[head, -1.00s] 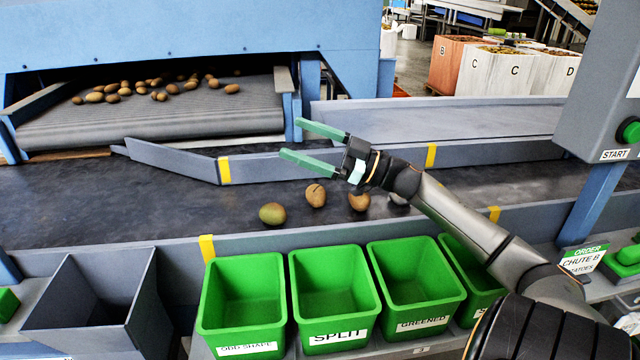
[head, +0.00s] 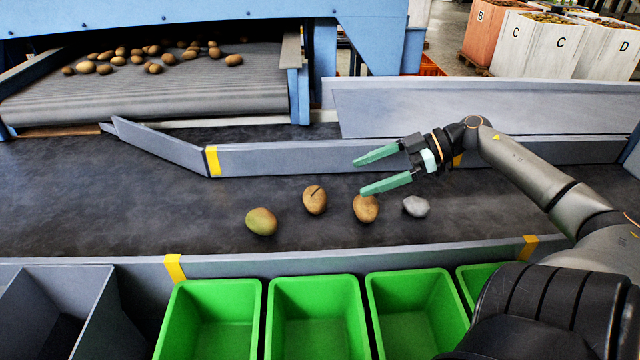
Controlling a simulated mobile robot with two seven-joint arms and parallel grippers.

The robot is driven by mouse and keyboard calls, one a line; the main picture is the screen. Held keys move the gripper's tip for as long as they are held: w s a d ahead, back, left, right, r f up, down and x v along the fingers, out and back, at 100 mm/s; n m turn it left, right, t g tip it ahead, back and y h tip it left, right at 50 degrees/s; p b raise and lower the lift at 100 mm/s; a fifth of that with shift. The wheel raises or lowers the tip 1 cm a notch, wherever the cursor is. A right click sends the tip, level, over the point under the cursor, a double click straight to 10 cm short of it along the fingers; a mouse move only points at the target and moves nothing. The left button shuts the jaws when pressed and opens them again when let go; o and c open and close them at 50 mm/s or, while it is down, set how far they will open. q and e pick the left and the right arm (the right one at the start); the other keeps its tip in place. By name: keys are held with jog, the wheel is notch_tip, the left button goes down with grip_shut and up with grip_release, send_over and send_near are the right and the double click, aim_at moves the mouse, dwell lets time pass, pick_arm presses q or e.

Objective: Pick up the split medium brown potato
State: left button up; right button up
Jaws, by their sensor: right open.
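A medium brown potato (head: 315,199) with a dark split line on its upper side lies on the dark belt. To its left lies a brown potato with a greenish tint (head: 261,222). To its right lies another brown potato (head: 366,209), partly behind a fingertip of my right gripper. My right gripper (head: 372,174) is open and empty, its green fingers pointing left, above the belt and to the right of the split potato. My left gripper is not in view.
A grey stone-like lump (head: 416,206) lies right of the potatoes. A grey deflector rail (head: 290,158) bounds the far side. Several potatoes lie on the feed conveyor (head: 150,98).

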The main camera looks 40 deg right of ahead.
aim_at(324, 192)
jog(key=shift+f, duration=0.2)
jog(key=b+x, duration=0.2)
jog(key=x, duration=0.4)
jog(key=shift+w+a+f+b, duration=0.1)
jog(key=shift+w+f+b, duration=0.1)
jog(key=shift+b, duration=0.2)
jog(key=shift+a, duration=0.15)
jog(key=shift+w+a+f, duration=0.15)
jog(key=shift+w, duration=0.05)
jog(key=b+x, duration=0.3)
jog(key=x, duration=0.1)
jog(key=shift+a+b, duration=0.15)
jog(key=shift+b, duration=0.25)
jog(key=shift+w+a, duration=0.25)
jog(key=c, duration=1.2)
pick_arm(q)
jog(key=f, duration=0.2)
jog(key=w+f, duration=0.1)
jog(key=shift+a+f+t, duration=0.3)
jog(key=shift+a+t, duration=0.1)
pick_arm(e)
jog(key=shift+c, duration=0.2)
